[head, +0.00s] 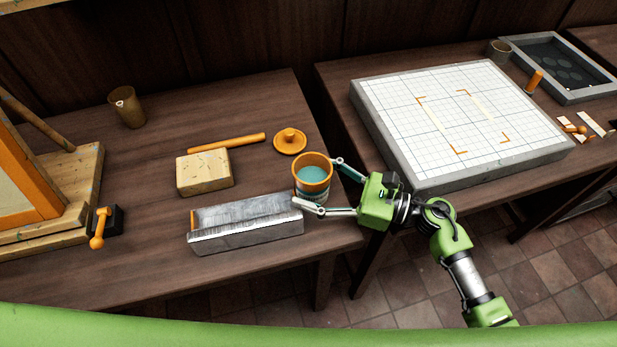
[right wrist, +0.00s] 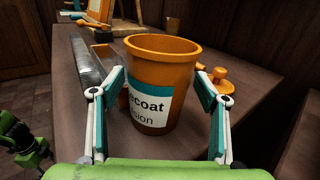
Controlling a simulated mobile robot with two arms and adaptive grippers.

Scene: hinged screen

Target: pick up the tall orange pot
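The tall orange pot (head: 312,160) stands upright on the left table near its right edge, with teal content inside. In the right wrist view the pot (right wrist: 165,62) shows a white and teal label with partly visible lettering. My right gripper (head: 316,182) is open, reaching in from the right with one finger on each side of the pot. In the right wrist view the gripper (right wrist: 160,84) has its teal pads beside the pot, with gaps apparent on both sides.
A metal trough (head: 245,222) lies close to the pot's left. An orange lid (head: 290,142), a wooden block (head: 204,172) and an orange rod (head: 227,143) lie behind. A brown cup (head: 126,108) stands farther back. A gridded board (head: 465,115) covers the right table.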

